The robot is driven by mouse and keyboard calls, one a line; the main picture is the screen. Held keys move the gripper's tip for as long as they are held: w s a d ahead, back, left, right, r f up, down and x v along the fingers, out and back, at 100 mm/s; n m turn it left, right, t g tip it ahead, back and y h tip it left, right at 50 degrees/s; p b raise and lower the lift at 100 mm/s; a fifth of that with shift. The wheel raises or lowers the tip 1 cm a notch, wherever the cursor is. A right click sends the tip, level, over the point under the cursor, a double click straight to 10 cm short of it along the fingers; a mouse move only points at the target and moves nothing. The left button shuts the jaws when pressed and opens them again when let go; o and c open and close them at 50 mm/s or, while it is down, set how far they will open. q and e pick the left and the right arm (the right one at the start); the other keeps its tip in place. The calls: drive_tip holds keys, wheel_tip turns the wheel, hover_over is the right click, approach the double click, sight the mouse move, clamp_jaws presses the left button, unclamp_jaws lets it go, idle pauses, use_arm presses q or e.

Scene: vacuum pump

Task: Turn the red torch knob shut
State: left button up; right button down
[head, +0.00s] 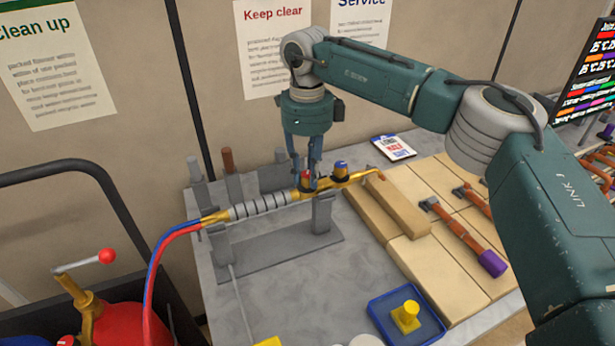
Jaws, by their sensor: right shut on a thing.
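The torch (262,204) has a ribbed grey grip and brass ends. It lies level across a grey stand (277,247) on the bench. The red knob (306,176) sits on top of the torch's brass valve body, and a blue knob (341,167) sits just to its right. My right gripper (305,178) points straight down over the red knob, with its fingers closed on it; the fingers hide part of the knob. The knob's turn angle cannot be made out. My left gripper is not in view.
Blue and red hoses (160,262) run from the torch's left end. Pale bricks (440,262) cover the bench's right side with hammers on them. A blue tray (405,318) holds a yellow piece. A red tank with a valve lever (88,262) stands at lower left.

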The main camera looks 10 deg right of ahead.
sight(308, 174)
drive_tip(key=m+b, duration=0.2)
drive_tip(key=m, duration=0.4)
drive_tip(key=shift+w, duration=0.1)
drive_tip(key=m+b, duration=0.1)
drive_tip(key=m, duration=0.4)
drive_tip(key=shift+r+b, duration=0.15)
drive_tip(key=shift+b, duration=0.25)
drive_tip(key=shift+m, duration=0.4)
drive_tip(key=c, duration=1.5)
unclamp_jaws()
drive_tip(key=shift+o, duration=0.2)
wheel_tip(308, 174, up, 12)
